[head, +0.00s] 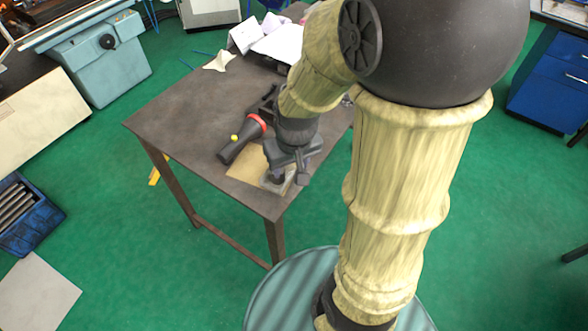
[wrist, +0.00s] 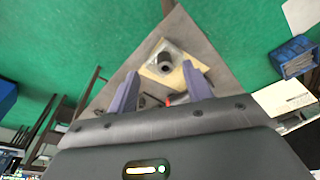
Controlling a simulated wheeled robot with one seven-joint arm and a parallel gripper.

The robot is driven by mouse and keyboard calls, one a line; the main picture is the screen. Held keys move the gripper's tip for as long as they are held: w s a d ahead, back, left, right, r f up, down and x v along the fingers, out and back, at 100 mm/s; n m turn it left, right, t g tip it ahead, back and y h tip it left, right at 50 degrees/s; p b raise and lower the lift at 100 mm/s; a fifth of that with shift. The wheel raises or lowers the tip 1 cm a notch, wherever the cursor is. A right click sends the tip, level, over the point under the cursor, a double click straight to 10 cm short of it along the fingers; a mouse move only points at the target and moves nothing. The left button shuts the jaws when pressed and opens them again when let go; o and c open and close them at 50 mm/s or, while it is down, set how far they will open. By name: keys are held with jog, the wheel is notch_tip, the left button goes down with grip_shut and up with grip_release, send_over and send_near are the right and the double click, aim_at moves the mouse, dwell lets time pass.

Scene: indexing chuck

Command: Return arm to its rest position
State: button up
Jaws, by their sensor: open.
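My gripper (head: 287,158) is over the near corner of the brown table (head: 190,110). In the wrist view my gripper (wrist: 161,82) has its two fingers spread wide, with nothing between them. The indexing chuck (wrist: 166,65), a dark round piece with a hole on a grey base, lies beyond the fingertips. In the head view the chuck (head: 274,180) shows only partly below my gripper, which hides much of it. The chuck sits on a tan sheet (head: 241,165) at the table corner. Whether gripper and chuck touch is unclear in the head view; they look apart in the wrist view.
A black flashlight (head: 238,143) with a red head lies on the table left of my gripper. White papers (head: 283,46) and small items lie at the table's far end. Green floor surrounds the table.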

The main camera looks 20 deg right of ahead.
jog(key=shift+s+r+m, duration=0.15)
jog(key=shift+s, duration=0.5)
jog(key=shift+s+r+m, duration=0.1)
jog(key=shift+s+m, duration=0.05)
jog(key=shift+s, duration=0.5)
